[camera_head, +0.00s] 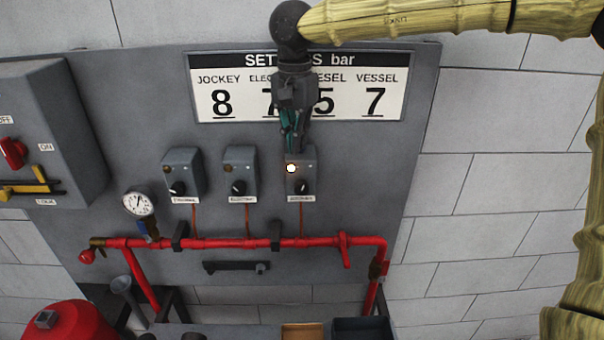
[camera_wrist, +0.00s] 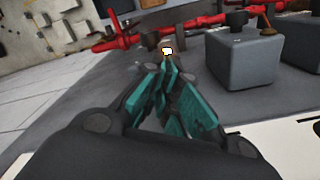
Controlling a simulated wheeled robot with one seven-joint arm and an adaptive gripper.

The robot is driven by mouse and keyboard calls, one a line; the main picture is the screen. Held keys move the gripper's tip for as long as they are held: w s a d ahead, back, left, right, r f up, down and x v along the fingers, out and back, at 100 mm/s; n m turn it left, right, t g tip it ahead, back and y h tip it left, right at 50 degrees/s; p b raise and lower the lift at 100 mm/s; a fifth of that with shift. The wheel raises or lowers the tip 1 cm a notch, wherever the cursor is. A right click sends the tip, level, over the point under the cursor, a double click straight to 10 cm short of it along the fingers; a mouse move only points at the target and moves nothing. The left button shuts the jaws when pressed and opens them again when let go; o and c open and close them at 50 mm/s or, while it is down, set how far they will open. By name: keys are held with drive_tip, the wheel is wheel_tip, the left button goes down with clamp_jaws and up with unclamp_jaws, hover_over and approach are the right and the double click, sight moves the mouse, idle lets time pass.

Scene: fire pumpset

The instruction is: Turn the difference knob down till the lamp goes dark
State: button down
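Three grey control boxes with black knobs sit in a row on the grey panel. The right box (camera_head: 308,165) has a lit white-yellow lamp (camera_head: 291,168) and a black knob (camera_head: 302,187) with a light pointer mark; its label is too small to read. The lit lamp also shows in the wrist view (camera_wrist: 167,50), just beyond my fingertips. My gripper (camera_head: 291,150) hangs over the upper edge of the right box, above the lamp and knob. Its teal fingers (camera_wrist: 167,68) look closed together at the tips, with nothing seen between them. Whether they touch the box is unclear.
The middle box (camera_head: 240,165) and left box (camera_head: 183,170) stand close by on the left. A red pipe (camera_head: 215,243) runs below, with a gauge (camera_head: 138,202) at its left. A settings sign (camera_head: 220,95) is behind my gripper. The wall at right is bare.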

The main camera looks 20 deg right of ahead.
sight(297, 159)
wheel_tip(297, 159, up, 5)
drive_tip(key=shift+r, duration=0.1)
idle(0.4)
drive_tip(key=shift+w, duration=0.1)
drive_tip(key=shift+d, duration=0.15)
